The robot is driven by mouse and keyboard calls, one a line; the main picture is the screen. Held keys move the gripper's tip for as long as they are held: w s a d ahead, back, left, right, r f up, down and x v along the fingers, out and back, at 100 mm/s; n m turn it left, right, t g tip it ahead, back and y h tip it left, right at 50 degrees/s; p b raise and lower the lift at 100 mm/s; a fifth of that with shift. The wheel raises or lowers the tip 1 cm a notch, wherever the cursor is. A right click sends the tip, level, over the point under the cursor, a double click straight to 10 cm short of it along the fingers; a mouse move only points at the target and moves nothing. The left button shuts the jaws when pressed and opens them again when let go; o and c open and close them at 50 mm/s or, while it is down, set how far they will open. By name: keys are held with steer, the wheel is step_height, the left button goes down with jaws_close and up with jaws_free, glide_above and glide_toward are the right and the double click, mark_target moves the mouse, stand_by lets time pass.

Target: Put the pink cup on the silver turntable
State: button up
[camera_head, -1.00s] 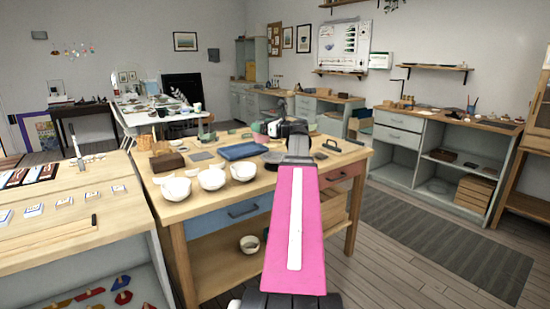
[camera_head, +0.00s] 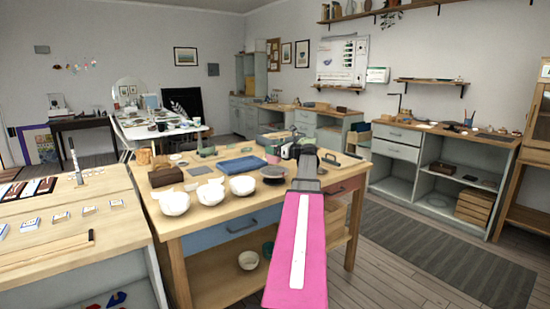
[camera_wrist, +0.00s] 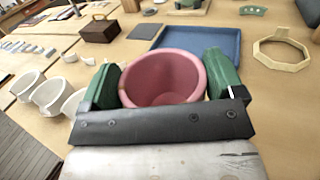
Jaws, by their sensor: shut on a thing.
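The pink cup (camera_wrist: 163,78) is upright in the wrist view, with its open mouth facing the camera. My gripper (camera_wrist: 165,85) is shut on it, with one green finger on each side. In the head view the cup (camera_head: 273,156) shows small at the left of my gripper (camera_head: 284,152), over the wooden worktable. A grey round disc, likely the silver turntable (camera_head: 274,172), shows just below the cup in the head view. It is not visible in the wrist view. The gap between cup and disc cannot be told.
Several white bowls (camera_head: 210,193) stand to the left on the worktable (camera_head: 225,215). A blue tray (camera_head: 243,165) and a dark brown box (camera_head: 166,177) lie behind them. An octagonal wooden frame (camera_wrist: 283,50) is at the right in the wrist view.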

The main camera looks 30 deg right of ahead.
steer(key=shift+f, duration=1.95)
steer(key=o, duration=0.6)
steer(key=shift+f, duration=0.1)
steer(key=shift+o, duration=0.2)
steer(key=v, duration=1.2)
